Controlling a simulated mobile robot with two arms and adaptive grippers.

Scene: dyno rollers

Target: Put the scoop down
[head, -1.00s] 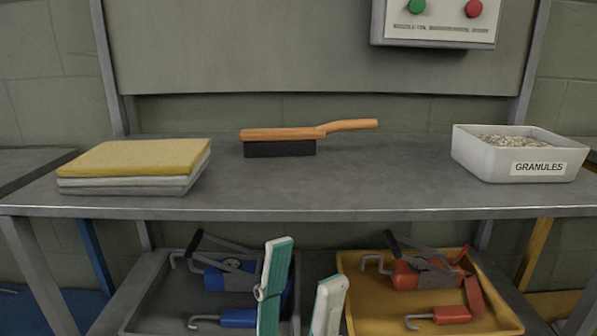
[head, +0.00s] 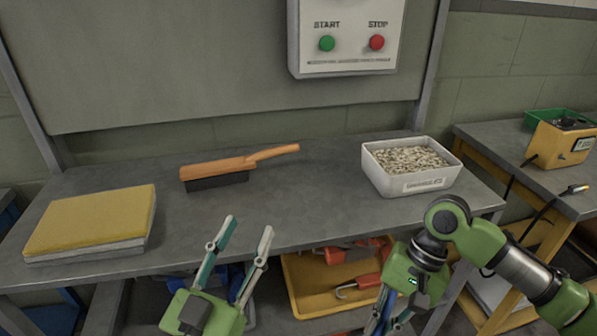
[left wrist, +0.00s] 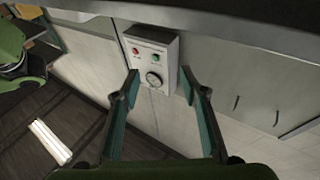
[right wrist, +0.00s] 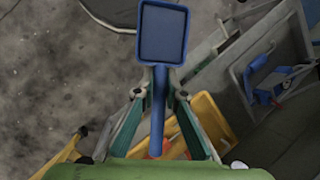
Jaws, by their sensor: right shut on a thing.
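The blue scoop (right wrist: 162,35) shows in the right wrist view, with its square pan at the top and its handle running down between my fingers. My right gripper (right wrist: 160,95) is shut on the scoop's handle. My left gripper (head: 247,228) is open and empty in front of the bench's front edge. It also shows open in the left wrist view (left wrist: 159,78).
The bench's middle is bare. A yellow tray (head: 300,290) with red tools sits below. A side table (head: 540,185) stands right.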

